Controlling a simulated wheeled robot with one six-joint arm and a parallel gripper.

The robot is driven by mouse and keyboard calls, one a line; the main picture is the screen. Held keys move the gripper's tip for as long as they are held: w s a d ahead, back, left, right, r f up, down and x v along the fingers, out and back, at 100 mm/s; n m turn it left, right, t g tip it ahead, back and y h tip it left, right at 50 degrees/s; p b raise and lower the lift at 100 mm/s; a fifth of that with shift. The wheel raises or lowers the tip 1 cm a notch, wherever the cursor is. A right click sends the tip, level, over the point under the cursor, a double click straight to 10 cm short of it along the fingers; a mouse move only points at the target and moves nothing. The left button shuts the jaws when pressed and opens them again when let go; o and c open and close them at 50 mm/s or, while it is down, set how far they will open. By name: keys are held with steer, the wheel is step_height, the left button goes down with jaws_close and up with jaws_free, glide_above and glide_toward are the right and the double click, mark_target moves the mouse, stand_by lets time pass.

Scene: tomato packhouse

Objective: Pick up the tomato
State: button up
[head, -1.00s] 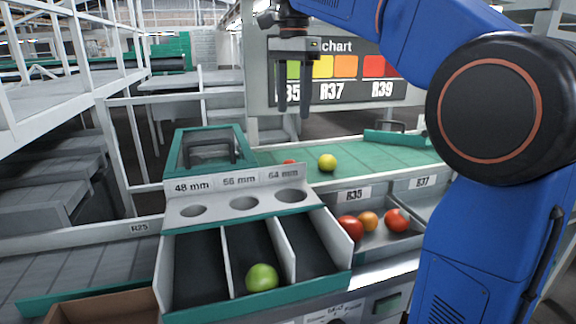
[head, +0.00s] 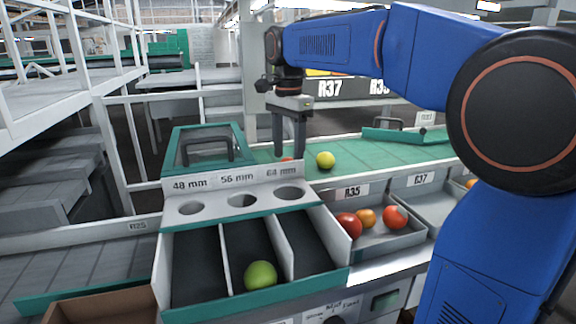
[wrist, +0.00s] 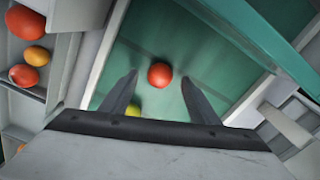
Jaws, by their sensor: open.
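My gripper (head: 289,154) is open and empty, with its fingers pointing down above the green belt (head: 375,152). A red tomato (head: 287,159) lies on the belt, mostly hidden behind the fingers in the head view. In the wrist view the red tomato (wrist: 160,75) shows between the two fingertips (wrist: 160,82), lower than them and apart from them. A yellow-green tomato (head: 325,160) lies on the belt just right of it. In the wrist view the yellow-green tomato (wrist: 133,109) is partly hidden by the left finger and palm.
A sizing gauge (head: 217,208) with three holes stands before the belt; a green tomato (head: 260,275) lies in its middle lane. The R35 tray (head: 385,241) holds a red, an orange and another red tomato. A green hood (head: 180,147) stands left of the belt.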

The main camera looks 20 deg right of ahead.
steer(key=shift+f, duration=1.1)
steer(key=c, duration=0.8)
steer(key=shift+c, duration=0.2)
